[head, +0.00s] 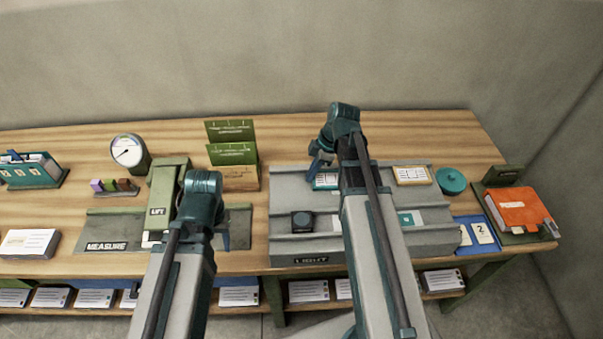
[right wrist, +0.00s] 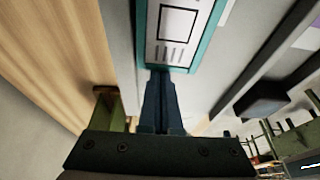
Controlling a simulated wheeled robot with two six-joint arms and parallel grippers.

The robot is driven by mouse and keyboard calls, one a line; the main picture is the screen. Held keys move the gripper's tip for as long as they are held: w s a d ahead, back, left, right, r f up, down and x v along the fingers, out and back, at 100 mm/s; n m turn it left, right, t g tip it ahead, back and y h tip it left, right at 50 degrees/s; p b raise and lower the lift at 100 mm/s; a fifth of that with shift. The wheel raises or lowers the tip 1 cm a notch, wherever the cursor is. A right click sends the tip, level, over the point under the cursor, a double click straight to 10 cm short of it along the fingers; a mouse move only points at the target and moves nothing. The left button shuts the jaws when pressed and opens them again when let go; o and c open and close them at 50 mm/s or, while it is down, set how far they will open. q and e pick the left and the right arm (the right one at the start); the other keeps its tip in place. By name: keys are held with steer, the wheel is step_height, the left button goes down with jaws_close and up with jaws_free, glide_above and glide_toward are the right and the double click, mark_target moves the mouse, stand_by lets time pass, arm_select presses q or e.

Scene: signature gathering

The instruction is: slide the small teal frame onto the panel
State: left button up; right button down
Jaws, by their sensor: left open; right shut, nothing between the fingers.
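The small teal frame (head: 323,183), with a white card face bearing a dark outlined rectangle, lies near the back of the grey stepped board labelled LIGHT (head: 290,244). In the right wrist view the teal frame (right wrist: 204,42) fills the top middle. My right gripper (head: 318,168) is shut and empty, its fingertips (right wrist: 161,74) at the frame's near short edge; I cannot tell whether they touch. My right arm covers the board's middle, so I cannot clearly make out the panel. My left gripper (head: 224,236) is open over the MEASURE board (head: 110,228), its fingers mostly hidden.
On the LIGHT board are a black block (head: 302,221), a tan-framed card (head: 412,175) and a teal-and-white piece (head: 409,219). A teal round lid (head: 451,181) and an orange book (head: 518,207) stand right. Green signs (head: 232,152) and a gauge (head: 128,152) stand left.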

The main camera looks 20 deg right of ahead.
mark_target(319, 177)
steer(key=d, duration=0.2)
steer(key=s+d, duration=0.1)
steer(key=d, duration=0.1)
steer(key=s+d, duration=0.1)
steer(key=d, duration=0.2)
steer(key=shift+d, duration=0.1)
steer(key=shift+w+a, duration=0.1)
steer(key=shift+a, duration=0.45)
steer(key=a, duration=0.2)
steer(key=w+a, duration=0.1)
steer(key=shift+r+p, duration=0.4)
steer(key=p+v, duration=0.8)
steer(key=v, duration=0.1)
steer(key=shift+s+d+p, duration=0.15)
steer(key=shift+d+p, duration=0.15)
steer(key=shift+p, duration=0.05)
